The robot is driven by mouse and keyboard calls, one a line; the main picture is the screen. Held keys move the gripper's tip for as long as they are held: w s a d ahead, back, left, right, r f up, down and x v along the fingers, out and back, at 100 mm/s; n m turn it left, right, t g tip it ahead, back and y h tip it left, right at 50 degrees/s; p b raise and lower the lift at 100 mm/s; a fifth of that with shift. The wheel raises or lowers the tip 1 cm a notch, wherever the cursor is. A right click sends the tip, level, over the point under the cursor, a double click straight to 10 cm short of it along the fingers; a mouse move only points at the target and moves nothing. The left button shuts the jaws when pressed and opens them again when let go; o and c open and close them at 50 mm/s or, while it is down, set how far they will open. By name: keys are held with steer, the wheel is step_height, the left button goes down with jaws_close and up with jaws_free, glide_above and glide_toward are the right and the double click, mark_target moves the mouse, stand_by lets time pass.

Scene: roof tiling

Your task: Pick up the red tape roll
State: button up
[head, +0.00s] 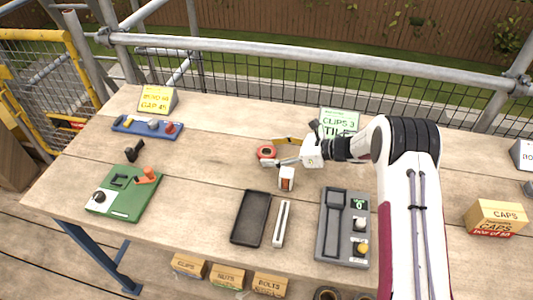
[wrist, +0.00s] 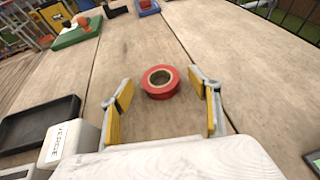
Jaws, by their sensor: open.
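The red tape roll (wrist: 160,82) lies flat on the wooden table, its hole facing up, with a brown core inside. In the head view the roll (head: 267,152) shows at the left end of my gripper (head: 276,151). In the wrist view my gripper (wrist: 163,105) is open, with yellow-padded fingers wide apart to the left and right of the roll. The roll sits a little ahead of the fingertips, centred between them, with a gap on each side. Nothing is held.
A small white box (head: 286,178) stands close in front of my gripper. A black tray (head: 251,218), a grey unit (head: 331,253) and a green board (head: 122,206) lie nearer the front. A green sign (head: 339,122) stands behind my gripper. The wood left of the roll is clear.

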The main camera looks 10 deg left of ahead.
steer(key=shift+w+a+f, duration=0.1)
steer(key=shift+a+f, duration=0.1)
steer(key=shift+a, duration=0.4)
steer(key=c, duration=1)
